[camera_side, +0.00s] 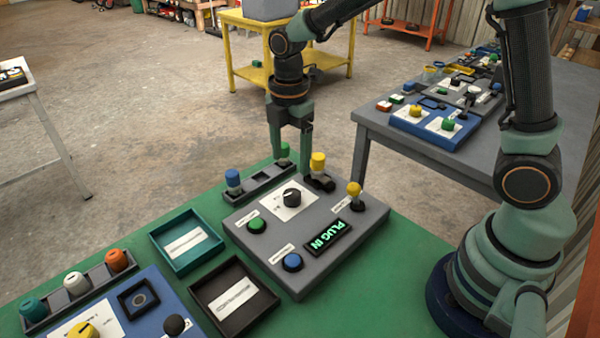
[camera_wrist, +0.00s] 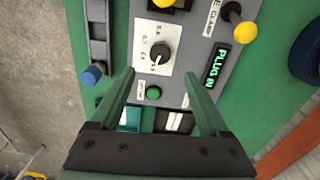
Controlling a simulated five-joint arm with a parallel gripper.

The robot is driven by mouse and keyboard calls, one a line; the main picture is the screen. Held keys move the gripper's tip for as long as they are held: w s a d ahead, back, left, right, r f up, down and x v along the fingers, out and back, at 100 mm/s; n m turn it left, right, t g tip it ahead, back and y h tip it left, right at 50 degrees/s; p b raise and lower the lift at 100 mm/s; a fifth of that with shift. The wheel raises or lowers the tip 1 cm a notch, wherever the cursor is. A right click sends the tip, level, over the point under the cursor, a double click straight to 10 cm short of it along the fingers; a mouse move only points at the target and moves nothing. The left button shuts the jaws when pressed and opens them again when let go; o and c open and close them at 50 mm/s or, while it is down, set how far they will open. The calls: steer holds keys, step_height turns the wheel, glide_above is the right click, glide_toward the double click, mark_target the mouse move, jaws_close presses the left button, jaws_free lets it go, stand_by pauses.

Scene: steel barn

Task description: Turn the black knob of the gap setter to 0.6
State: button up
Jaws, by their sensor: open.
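The black knob (camera_side: 292,196) sits on a white dial plate on the grey panel box (camera_side: 335,238). In the wrist view the knob (camera_wrist: 159,53) has a white pointer line, and the dial figures are too small to read surely. My gripper (camera_side: 291,166) points down above the panel box, open and empty. In the wrist view my gripper (camera_wrist: 159,76) has its fingertips spread apart, with the knob between and just beyond them in the picture. The fingers appear clear of the knob. The panel's display (camera_side: 328,237) shows green letters "PLUG IN".
The box also carries a green button (camera_side: 257,225), a blue button (camera_side: 292,262), a yellow-topped lever (camera_side: 354,191) and a yellow knob (camera_side: 318,163). A rack with a blue plug (camera_side: 233,178) stands behind. Teal (camera_side: 160,235) and black (camera_side: 196,297) trays lie to the left.

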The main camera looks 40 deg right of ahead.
mark_target(292, 193)
step_height(292, 193, down, 9)
steer(key=shift+f, duration=0.2)
stand_by(0.3)
jaws_close()
